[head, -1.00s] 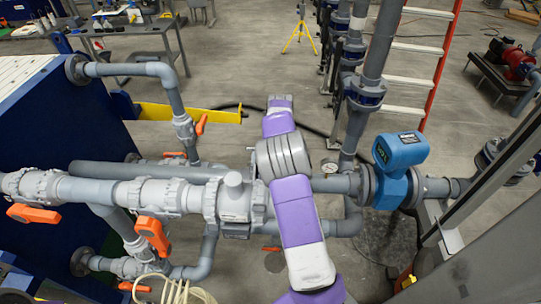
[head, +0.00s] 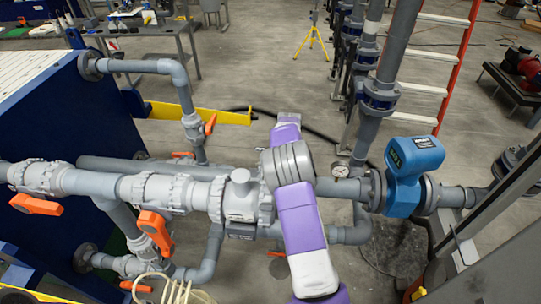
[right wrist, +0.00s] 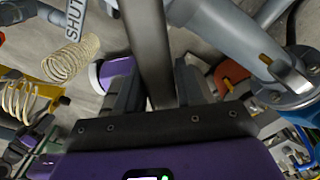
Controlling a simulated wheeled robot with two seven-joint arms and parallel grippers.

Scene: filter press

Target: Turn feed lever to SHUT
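A dark grey bar (right wrist: 150,45) runs from the top of the right wrist view down between the two fingers of my right gripper (right wrist: 162,88). The fingers lie on either side of it, and I cannot tell whether they press on it. I cannot tell whether this bar is the feed lever. A grey plate lettered SHUT (right wrist: 75,18) stands at the upper left of that view. An orange part (right wrist: 231,75) shows beyond the right finger. In the head view a purple and white arm of mine crosses the pipes; its gripper is hidden. My left gripper is not in view.
Grey pipes (head: 120,186) with orange valve handles (head: 156,230) run across the left of the head view. A blue meter (head: 410,175) sits right of my arm, and a pressure gauge (head: 340,169) is between them. A coiled hose (right wrist: 72,58) lies at left in the wrist view.

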